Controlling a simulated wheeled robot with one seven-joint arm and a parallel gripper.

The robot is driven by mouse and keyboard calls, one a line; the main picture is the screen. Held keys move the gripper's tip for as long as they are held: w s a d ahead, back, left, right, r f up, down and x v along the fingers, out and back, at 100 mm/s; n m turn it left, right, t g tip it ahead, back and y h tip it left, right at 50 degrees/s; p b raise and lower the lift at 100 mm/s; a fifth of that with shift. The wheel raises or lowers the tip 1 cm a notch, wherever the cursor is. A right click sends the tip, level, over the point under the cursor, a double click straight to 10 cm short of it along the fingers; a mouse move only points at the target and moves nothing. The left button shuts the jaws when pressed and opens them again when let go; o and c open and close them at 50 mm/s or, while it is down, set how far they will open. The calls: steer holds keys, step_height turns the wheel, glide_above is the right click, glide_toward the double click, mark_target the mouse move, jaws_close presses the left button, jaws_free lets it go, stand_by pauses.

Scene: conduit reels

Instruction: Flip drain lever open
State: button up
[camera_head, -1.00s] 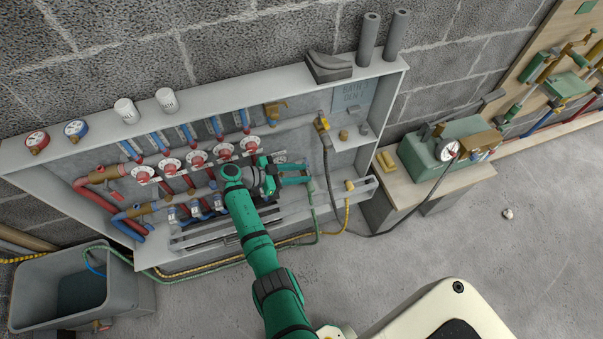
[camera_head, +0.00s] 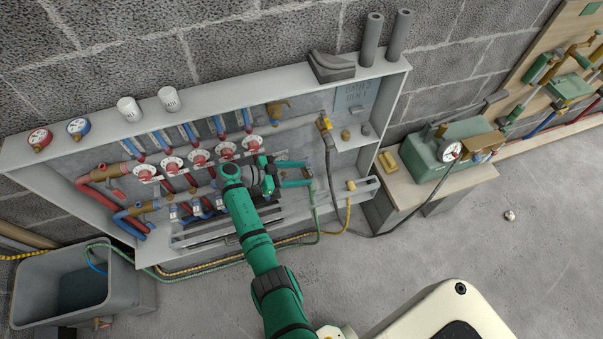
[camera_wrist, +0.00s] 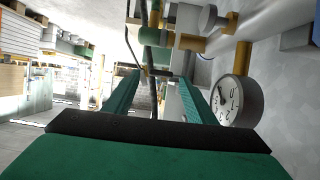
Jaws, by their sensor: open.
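My gripper (camera_head: 307,174) is open in front of the lower right of the grey manifold cabinet (camera_head: 397,85). Its green fingers point right, towards a small grey fitting where a green hose (camera_head: 317,222) hangs. In the wrist view, my gripper (camera_wrist: 158,78) has its two fingers apart, with a dark upright hose or bar (camera_wrist: 152,95) showing between them. A small dark and yellow piece (camera_wrist: 158,72) sits near the fingertips, possibly the drain lever. I cannot tell whether either finger touches it. My gripper and the small scale hide the lever's shape in the head view.
A round gauge (camera_wrist: 237,98) is close beside the right finger in the wrist view. A green pump box (camera_head: 447,140) stands on a bench at right. A grey tub (camera_head: 60,265) is at left; the floor at right is mostly clear.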

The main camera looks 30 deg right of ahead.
steer(key=v, duration=1)
steer(key=shift+f, duration=0.1)
